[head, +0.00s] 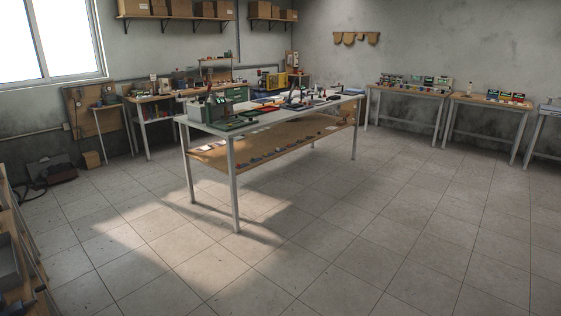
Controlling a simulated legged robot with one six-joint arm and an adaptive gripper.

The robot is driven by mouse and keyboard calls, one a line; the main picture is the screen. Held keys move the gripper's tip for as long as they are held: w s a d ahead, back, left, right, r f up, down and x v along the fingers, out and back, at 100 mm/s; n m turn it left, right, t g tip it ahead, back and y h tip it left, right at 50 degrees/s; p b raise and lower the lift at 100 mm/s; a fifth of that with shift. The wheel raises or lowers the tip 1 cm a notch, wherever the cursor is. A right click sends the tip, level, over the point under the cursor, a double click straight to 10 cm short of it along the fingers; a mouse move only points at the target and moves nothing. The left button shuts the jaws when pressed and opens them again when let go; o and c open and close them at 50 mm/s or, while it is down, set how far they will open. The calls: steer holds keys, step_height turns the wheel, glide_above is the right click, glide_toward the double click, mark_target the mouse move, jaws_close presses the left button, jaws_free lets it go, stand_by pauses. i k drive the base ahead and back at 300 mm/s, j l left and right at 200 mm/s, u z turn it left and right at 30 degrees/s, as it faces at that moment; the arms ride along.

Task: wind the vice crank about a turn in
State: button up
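I cannot make out a vice or its crank in the head view; the items on the tables are too small and far off to tell apart. The central table (222,131) has a white top with many small items on it, among them a grey-green device (207,106) at its near left end and a dark upright item (291,97) near the middle. My gripper is not in view.
Wide free tiled floor (330,230) lies in front and to the right. Workbenches (150,97) line the back left wall, and tables (405,92) stand along the right wall. A shelf edge (22,235) is close at left. A dark box (52,170) sits on the floor.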

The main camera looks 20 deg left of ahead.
mark_target(33, 300)
steer(key=i+u, duration=0.15)
steer(key=u, duration=0.25)
steer(key=i+u, duration=0.2)
steer(key=u, duration=0.2)
steer(key=i+u, duration=0.15)
steer(key=u, duration=0.2)
steer(key=i+l+u, duration=0.1)
steer(key=u, duration=0.3)
steer(key=i+u, duration=0.25)
steer(key=u, duration=0.25)
steer(key=i+l+u, duration=0.2)
steer(key=u, duration=0.25)
steer(key=i+l+u, duration=0.2)
steer(key=u, duration=0.3)
steer(key=i+l+u, duration=0.25)
steer(key=i+l+z, duration=0.1)
steer(key=i+z, duration=0.15)
steer(key=i, duration=0.85)
